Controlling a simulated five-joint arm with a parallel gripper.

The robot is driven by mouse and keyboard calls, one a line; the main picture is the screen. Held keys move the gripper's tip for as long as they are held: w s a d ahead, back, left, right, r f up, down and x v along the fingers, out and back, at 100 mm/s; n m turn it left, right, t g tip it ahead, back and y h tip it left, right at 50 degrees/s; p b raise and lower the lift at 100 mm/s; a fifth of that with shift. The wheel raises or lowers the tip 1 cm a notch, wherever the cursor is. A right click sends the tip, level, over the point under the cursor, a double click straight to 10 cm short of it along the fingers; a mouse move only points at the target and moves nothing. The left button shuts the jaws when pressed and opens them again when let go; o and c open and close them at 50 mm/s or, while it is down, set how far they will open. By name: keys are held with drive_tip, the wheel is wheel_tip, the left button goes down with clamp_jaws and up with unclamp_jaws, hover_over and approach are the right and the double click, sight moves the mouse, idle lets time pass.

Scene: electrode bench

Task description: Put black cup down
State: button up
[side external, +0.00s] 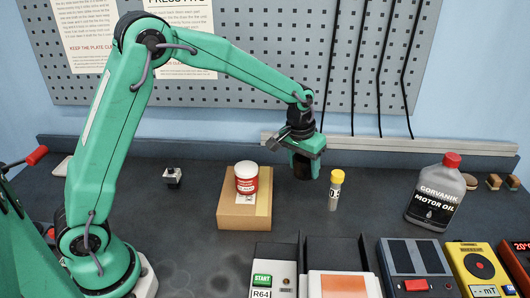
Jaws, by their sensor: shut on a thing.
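My gripper (303,150) points down above the middle of the bench, right of the cardboard box. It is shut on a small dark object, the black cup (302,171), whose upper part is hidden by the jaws. I cannot tell from this view whether the cup's underside touches the bench or hangs above it.
A brown box (231,216) with a red and white can (246,179) on it stands to the left. A yellow-capped vial (335,190) stands close on the right. A motor oil bottle (437,195) is further right. Devices, including a START box (273,272), line the front.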

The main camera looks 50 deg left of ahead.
hover_over(290, 179)
drive_tip(key=f, duration=0.6)
drive_tip(key=shift+s+f, duration=0.25)
drive_tip(key=shift+s, duration=0.15)
drive_tip(key=shift+d+f, duration=0.1)
drive_tip(key=shift+f, duration=1.9)
drive_tip(key=shift+f, duration=0.15)
drive_tip(key=o, duration=0.9)
drive_tip(key=shift+o, duration=0.2)
wheel_tip(290, 179, up, 12)
drive_tip(key=s, duration=0.2)
drive_tip(key=shift+d, duration=0.1)
